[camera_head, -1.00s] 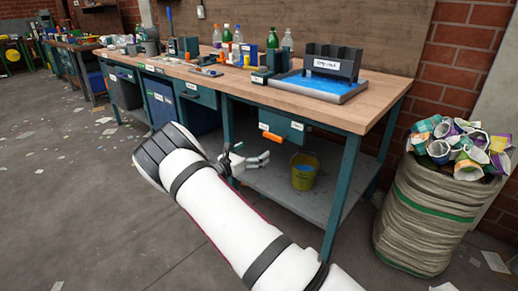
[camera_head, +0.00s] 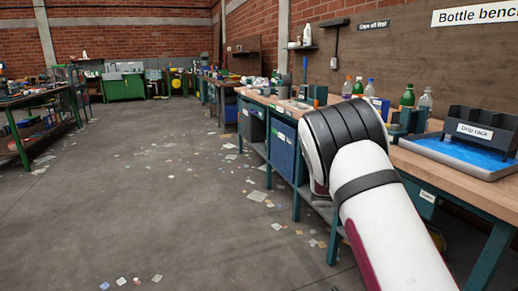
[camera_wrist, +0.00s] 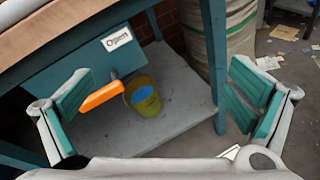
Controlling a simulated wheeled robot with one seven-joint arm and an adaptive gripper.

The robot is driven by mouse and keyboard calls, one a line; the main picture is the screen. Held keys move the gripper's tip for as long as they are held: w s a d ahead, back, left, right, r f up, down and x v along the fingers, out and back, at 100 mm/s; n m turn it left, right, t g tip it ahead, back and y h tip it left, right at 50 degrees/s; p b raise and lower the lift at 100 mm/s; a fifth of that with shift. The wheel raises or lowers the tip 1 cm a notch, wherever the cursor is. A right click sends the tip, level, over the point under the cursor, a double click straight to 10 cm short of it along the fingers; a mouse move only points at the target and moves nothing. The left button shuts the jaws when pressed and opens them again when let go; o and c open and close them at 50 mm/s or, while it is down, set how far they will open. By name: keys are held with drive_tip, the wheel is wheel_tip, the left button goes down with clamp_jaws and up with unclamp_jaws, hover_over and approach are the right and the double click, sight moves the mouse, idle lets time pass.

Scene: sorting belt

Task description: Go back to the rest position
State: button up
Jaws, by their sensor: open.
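My gripper (camera_wrist: 162,103) shows in the wrist view with its two fingers wide apart and nothing between them.
The bottle bench (camera_head: 455,180) runs along the right wall, with bottles, a drip rack (camera_head: 480,130) and a blue tray on it. A yellow bucket (camera_wrist: 144,97) stands on its lower shelf. Scraps litter the open floor (camera_head: 140,190) at left.

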drive_tip(key=s+a+r+m+g+y, duration=0.1)
drive_tip(key=s+a+r+m+y, duration=0.35)
drive_tip(key=s, duration=0.75)
drive_tip(key=s+a+r+m+y, duration=0.3)
drive_tip(key=s+a+r+m, duration=0.15)
drive_tip(key=s, duration=0.75)
drive_tip(key=s+a+r+m+g+y, duration=0.1)
drive_tip(key=s+a+r+m+y, duration=0.3)
drive_tip(key=s, duration=0.8)
drive_tip(key=s+a+f+m+t+y, duration=0.2)
drive_tip(key=s+a+f+y, duration=0.15)
drive_tip(key=s+a, duration=0.65)
wheel_tip(320, 180, up, 31)
drive_tip(key=s+d+t+p, duration=0.1)
drive_tip(key=t+p, duration=0.2)
drive_tip(key=p, duration=2.5)
drive_tip(key=shift+d+n+t+p, duration=0.2)
drive_tip(key=shift+n+t+p, duration=0.1)
drive_tip(key=shift+p, duration=0.1)
